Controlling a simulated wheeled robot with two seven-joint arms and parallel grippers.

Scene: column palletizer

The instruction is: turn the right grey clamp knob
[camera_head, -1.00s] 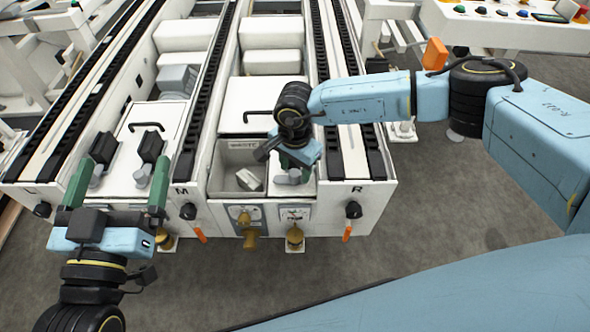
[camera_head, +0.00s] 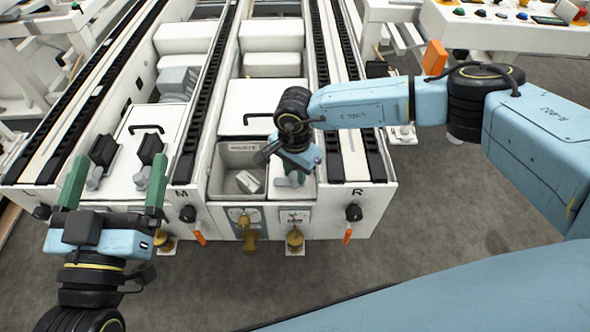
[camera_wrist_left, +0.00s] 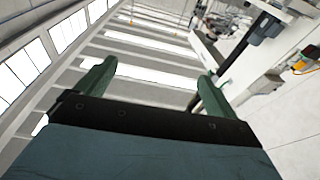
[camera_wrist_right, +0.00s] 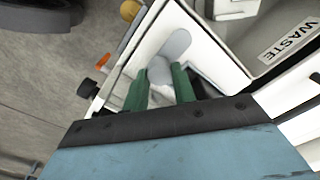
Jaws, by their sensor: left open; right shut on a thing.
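My right gripper (camera_head: 293,176) points down at the front of the machine, between the waste bin and the rail marked R. In the right wrist view its green fingers (camera_wrist_right: 161,75) are shut on a grey clamp knob (camera_wrist_right: 175,45), whose rounded lobes stick out beyond the fingertips. In the head view the gripper partly hides this knob. My left gripper (camera_head: 117,170) is open and empty, in front of the left panel.
The waste bin (camera_head: 226,187) holds a pale block, just left of my right gripper. Black knobs (camera_head: 353,212), orange levers (camera_head: 347,233) and brass fittings (camera_head: 295,239) line the machine front. A button console (camera_head: 500,25) stands at the back right. Floor in front is clear.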

